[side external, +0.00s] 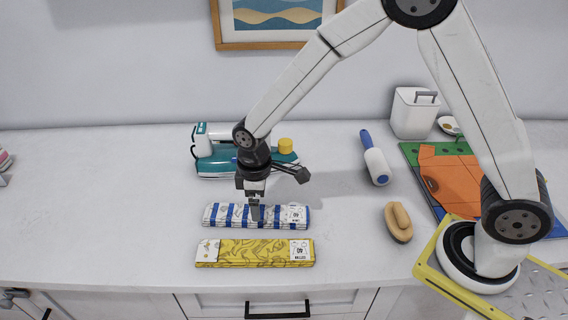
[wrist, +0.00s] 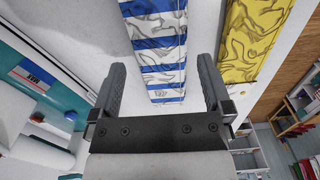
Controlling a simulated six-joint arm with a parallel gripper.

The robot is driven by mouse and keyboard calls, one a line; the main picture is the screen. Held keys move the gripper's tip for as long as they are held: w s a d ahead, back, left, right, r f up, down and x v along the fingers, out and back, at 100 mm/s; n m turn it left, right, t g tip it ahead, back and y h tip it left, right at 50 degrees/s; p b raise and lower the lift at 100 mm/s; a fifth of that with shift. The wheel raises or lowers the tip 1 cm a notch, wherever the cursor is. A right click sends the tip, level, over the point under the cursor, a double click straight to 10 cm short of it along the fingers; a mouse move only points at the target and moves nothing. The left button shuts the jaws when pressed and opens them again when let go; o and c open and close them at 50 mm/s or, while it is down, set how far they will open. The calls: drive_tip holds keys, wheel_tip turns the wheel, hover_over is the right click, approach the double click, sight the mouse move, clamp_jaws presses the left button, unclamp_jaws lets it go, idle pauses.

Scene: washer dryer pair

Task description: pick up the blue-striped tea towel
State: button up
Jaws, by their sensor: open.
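The blue-striped tea towel (side external: 225,214) lies folded in a long flat bundle on the white counter, with blue and white bands and a pale label at its right end. In the wrist view the striped towel (wrist: 160,50) runs up from between the fingers. My gripper (side external: 256,216) points down over the middle of the striped towel, its fingers hiding part of it. In the wrist view my gripper (wrist: 163,90) has its two fingers wide apart, one on each side of the towel. Whether the fingertips touch the towel or counter I cannot tell.
A yellow patterned towel (side external: 240,254) lies parallel in front of the striped one, close by. A lint roller (side external: 376,165) and a wooden brush (side external: 398,223) lie to the right. The counter left of the towels is clear.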

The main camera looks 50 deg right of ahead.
drive_tip(key=shift+f, duration=1.9)
drive_tip(key=c, duration=1)
drive_tip(key=shift+r, duration=0.2)
drive_tip(key=shift+r, duration=0.95)
drive_tip(key=s+r, duration=0.1)
drive_tip(key=r, duration=0.1)
drive_tip(key=s+r, duration=0.2)
drive_tip(key=s+d+r, duration=0.1)
drive_tip(key=r, duration=0.1)
drive_tip(key=shift+s+r, duration=0.2)
drive_tip(key=shift+s+d+r, duration=0.35)
drive_tip(key=shift+s+r, duration=0.35)
drive_tip(key=shift+s, duration=0.85)
drive_tip(key=shift+s+d+r, duration=0.4)
drive_tip(key=shift+s+r, duration=0.35)
drive_tip(key=shift+s, duration=0.75)
drive_tip(key=shift+s+d+r, duration=0.35)
drive_tip(key=shift+s+r, duration=0.35)
drive_tip(key=shift+s, duration=0.85)
